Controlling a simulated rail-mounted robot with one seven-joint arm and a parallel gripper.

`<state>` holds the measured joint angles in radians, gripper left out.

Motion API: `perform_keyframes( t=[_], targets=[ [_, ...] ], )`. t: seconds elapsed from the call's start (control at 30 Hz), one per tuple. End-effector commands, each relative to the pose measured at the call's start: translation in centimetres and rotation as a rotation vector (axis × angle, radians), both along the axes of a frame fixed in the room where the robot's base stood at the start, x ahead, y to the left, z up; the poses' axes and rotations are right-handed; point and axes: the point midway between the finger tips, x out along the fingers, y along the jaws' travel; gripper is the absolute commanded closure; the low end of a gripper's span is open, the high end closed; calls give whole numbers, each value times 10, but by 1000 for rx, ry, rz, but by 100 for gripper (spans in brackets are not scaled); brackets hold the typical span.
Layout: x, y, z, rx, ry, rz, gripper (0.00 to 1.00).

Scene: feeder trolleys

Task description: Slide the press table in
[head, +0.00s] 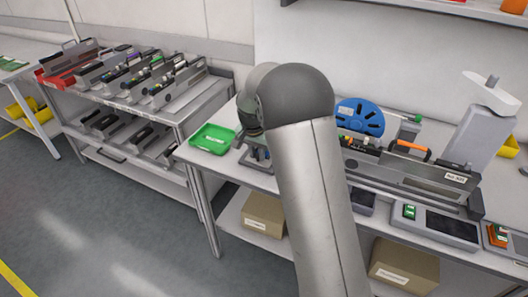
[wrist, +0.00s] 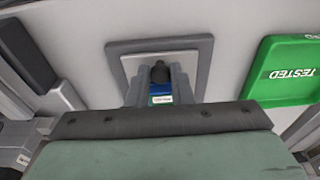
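In the wrist view a grey square plate with a lighter top (wrist: 198,60) lies ahead of my gripper; I take it for the press table, but this is not certain. A dark rounded knob (wrist: 160,69) and a blue piece with a white label (wrist: 161,99) show between the two grey fingers of my gripper (wrist: 160,80). I cannot tell whether the fingers touch the knob. In the head view my arm hides most of the press area, and only a grey device part (head: 258,155) shows beside the green tray (head: 212,139).
The green tray marked TESTED (wrist: 290,72) lies close to the right in the wrist view. A rack of feeders (head: 185,115) stands left. Floor in front is clear.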

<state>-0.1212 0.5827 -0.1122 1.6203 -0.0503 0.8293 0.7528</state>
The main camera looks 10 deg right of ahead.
Motion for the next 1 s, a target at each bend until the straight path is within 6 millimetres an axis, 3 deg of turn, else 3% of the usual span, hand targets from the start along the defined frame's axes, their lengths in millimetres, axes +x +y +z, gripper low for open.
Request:
perform_keyframes(
  t=[0.37,1.0],
  targets=[
    [1,0,0,0,0,0,93],
    [20,-17,1,0,-1,0,93]
  ],
)
